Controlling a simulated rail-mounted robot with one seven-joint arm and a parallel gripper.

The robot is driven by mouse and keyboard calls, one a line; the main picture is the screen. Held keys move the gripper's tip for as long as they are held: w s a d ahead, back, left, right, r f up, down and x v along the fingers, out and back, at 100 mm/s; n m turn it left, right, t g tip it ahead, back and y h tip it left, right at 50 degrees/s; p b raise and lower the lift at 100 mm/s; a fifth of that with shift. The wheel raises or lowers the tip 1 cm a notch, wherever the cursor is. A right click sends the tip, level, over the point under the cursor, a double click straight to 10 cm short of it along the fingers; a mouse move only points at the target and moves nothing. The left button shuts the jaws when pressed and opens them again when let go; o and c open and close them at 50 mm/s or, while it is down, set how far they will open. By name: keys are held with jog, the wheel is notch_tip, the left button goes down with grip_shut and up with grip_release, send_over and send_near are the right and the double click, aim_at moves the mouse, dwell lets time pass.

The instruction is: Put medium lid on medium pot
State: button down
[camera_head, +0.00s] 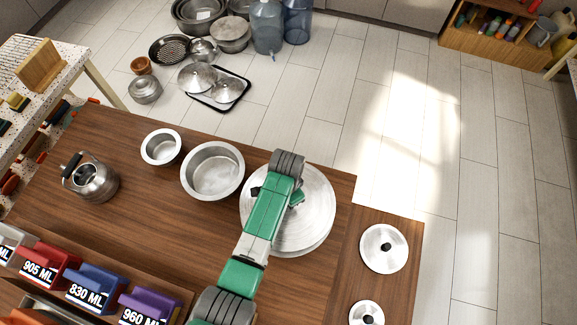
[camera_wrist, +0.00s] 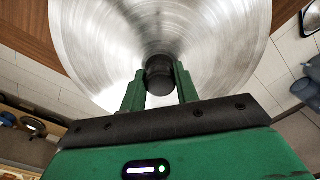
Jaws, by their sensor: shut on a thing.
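My gripper (camera_wrist: 159,80) is shut on the black knob (camera_wrist: 159,68) of a large round metal lid (camera_wrist: 95,45). In the head view this lid (camera_head: 315,210) lies under my arm, over what looks like a large pot mostly hidden beneath it; whether it is seated cannot be told. The medium pot (camera_head: 213,173), open and empty, stands just left of the lid. The medium lid (camera_head: 376,262), with a black knob, lies on the wooden surface at the right, apart from my gripper.
A smaller open pot (camera_head: 161,148) and a kettle (camera_head: 92,179) stand left on the wooden table (camera_head: 150,225). A small lid (camera_head: 357,316) lies at the lower right. More cookware sits on the floor beyond.

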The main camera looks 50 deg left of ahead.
jog(key=shift+s+r+p, duration=0.1)
jog(key=shift+p, duration=0.2)
jog(key=shift+f+b, duration=1.9)
jog(key=shift+f, duration=0.5)
jog(key=shift+f+b, duration=0.5)
jog(key=shift+f, duration=0.35)
jog(key=shift+f, duration=0.25)
jog(key=shift+c, duration=1.6)
grip_release()
jog(key=shift+r, duration=0.1)
